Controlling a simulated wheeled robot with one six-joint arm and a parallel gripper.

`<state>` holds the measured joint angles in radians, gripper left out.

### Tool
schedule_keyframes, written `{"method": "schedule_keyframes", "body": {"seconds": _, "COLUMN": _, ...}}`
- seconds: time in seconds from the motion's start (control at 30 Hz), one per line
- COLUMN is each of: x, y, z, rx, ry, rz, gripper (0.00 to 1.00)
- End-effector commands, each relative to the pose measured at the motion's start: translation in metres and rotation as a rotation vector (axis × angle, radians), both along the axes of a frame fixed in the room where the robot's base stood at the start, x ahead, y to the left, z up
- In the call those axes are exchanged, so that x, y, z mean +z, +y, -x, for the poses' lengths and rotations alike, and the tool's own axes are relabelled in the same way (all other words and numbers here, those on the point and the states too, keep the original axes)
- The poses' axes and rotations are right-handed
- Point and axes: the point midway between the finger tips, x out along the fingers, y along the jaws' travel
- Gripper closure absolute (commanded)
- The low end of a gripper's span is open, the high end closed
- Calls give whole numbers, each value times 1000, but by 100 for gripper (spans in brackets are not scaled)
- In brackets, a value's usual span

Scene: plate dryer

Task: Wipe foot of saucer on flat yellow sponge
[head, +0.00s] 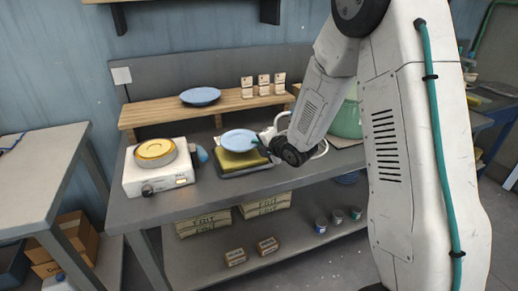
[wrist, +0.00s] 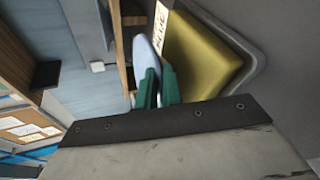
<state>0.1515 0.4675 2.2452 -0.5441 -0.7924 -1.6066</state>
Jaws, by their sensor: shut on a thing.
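A light blue saucer (head: 239,140) is held level above the flat yellow sponge (head: 243,160) in the head view. My gripper (head: 261,142) is shut on the saucer's right edge. In the wrist view the saucer (wrist: 146,56) shows nearly edge-on between the green fingertips of my gripper (wrist: 155,87). The sponge (wrist: 203,55) lies in a dark grey tray beside it in that view. Whether the saucer's foot touches the sponge cannot be told; its underside is hidden.
A blue plate (head: 200,96) lies on the wooden shelf (head: 170,109) behind. A white device (head: 160,178) with a round yellow top stands left of the sponge. A green container (head: 346,120) is partly behind my arm. The bench front (head: 220,187) is clear.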

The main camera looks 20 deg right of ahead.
Motion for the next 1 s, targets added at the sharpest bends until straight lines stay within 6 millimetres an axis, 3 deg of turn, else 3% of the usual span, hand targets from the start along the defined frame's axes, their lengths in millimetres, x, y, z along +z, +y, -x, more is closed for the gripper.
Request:
{"method": "schedule_keyframes", "body": {"seconds": 0.43, "x": 36, "y": 0, "z": 0, "rx": 0, "ry": -3, "rz": 0, "gripper": 100}}
{"method": "schedule_keyframes", "body": {"seconds": 1.0, "x": 38, "y": 0, "z": 0, "rx": -1, "ry": -1, "rz": 0, "gripper": 100}}
